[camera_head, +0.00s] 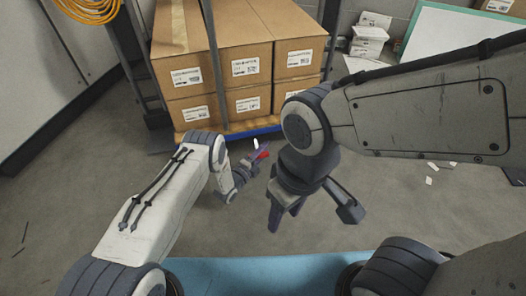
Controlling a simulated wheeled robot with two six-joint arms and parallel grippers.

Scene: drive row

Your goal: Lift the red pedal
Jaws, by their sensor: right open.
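A small red piece (262,155), which may be the red pedal, shows at the fingers of my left gripper (257,160), in front of the blue pallet. It is too small to tell whether the fingers are closed on it or only beside it. My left arm reaches in from the left and the gripper points up and to the right. My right gripper (312,213) is open and empty, hanging over the grey floor nearer to me, its two fingers wide apart.
Stacked cardboard boxes (236,98) stand on a blue pallet (268,130) at the back, with dark upright posts beside them. A green-edged white board (438,38) and a pile of white boxes (370,38) are at the back right. Paper scraps (430,178) lie on open floor.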

